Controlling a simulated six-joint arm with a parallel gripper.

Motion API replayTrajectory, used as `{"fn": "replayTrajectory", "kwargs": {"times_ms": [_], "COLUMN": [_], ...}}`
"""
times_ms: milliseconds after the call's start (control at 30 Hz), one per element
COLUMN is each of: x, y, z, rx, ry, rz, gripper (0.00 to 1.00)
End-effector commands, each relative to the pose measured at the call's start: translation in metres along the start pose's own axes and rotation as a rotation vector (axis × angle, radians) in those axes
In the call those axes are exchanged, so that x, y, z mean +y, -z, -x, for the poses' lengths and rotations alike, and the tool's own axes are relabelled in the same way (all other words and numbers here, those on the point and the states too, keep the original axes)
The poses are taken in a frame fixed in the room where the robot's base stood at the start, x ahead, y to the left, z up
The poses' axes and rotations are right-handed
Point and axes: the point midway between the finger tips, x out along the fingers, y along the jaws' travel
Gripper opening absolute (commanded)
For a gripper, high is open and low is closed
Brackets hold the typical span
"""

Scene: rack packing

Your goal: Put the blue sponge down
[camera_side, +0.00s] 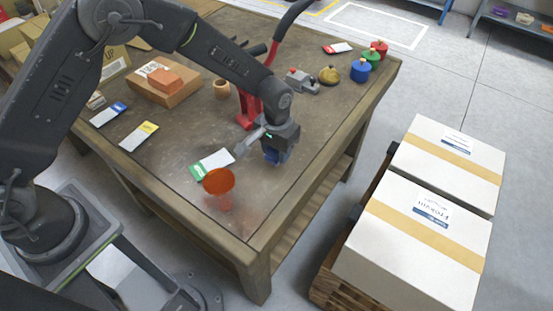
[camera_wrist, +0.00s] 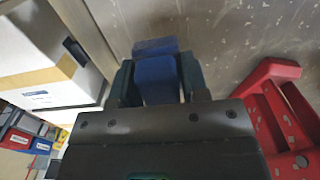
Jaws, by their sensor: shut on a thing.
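The blue sponge (camera_wrist: 156,78) is between the two fingers of my gripper (camera_wrist: 158,82) in the wrist view. In the side view my gripper (camera_side: 272,153) points down near the right edge of the table (camera_side: 306,149), and a small blue part of the sponge (camera_side: 271,155) shows at its tip. My gripper is shut on the sponge. I cannot tell whether the sponge touches the table top.
A red stand (camera_side: 247,108) is close beside my gripper; it also shows in the wrist view (camera_wrist: 278,110). An orange disc (camera_side: 218,181) and a green-edged card (camera_side: 212,164) are nearby. Blue, green and red weights (camera_side: 361,70) stand at the far corner. White boxes (camera_side: 420,225) are off the table, right.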

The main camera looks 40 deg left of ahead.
Motion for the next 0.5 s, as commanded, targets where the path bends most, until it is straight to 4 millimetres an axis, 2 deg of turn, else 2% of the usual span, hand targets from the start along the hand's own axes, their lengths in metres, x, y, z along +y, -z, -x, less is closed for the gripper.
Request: {"fn": "replayTrajectory", "kwargs": {"times_ms": [300, 500], "x": [0.0, 0.0], "y": [0.0, 0.0], "z": [-0.036, -0.038], "rx": [-0.002, 0.001], "ry": [0.001, 0.0], "rz": [0.0, 0.0], "gripper": [0.19, 0.19]}}
